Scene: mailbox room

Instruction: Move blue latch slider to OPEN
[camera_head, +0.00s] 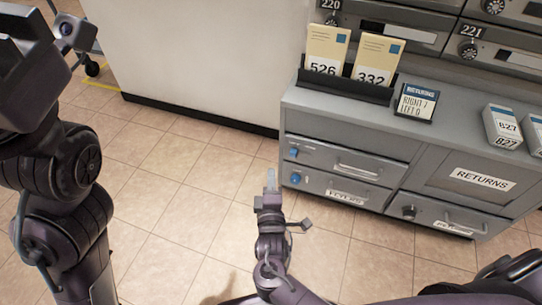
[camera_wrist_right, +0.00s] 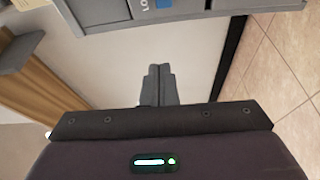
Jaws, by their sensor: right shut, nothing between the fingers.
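Two small blue parts sit at the left end of the grey cabinet's drawer fronts: an upper one (camera_head: 293,152) and a lower one (camera_head: 295,178). I cannot tell which is the latch slider or read its position. My right gripper (camera_head: 271,178) is shut and empty, a little left of the lower blue part and apart from the cabinet. In the right wrist view the closed fingers (camera_wrist_right: 159,72) point towards the grey cabinet, where a blue patch (camera_wrist_right: 164,4) shows beside cut-off lettering. My left gripper's body (camera_head: 22,75) is at the upper left; its fingers cannot be made out.
The grey cabinet (camera_head: 340,116) has drawers with handles and a RETURNS panel (camera_head: 482,179). On top stand a holder with cards 526 (camera_head: 325,50) and 332 (camera_head: 376,62), a RETURNS sign (camera_head: 416,103) and small boxes (camera_head: 502,127).

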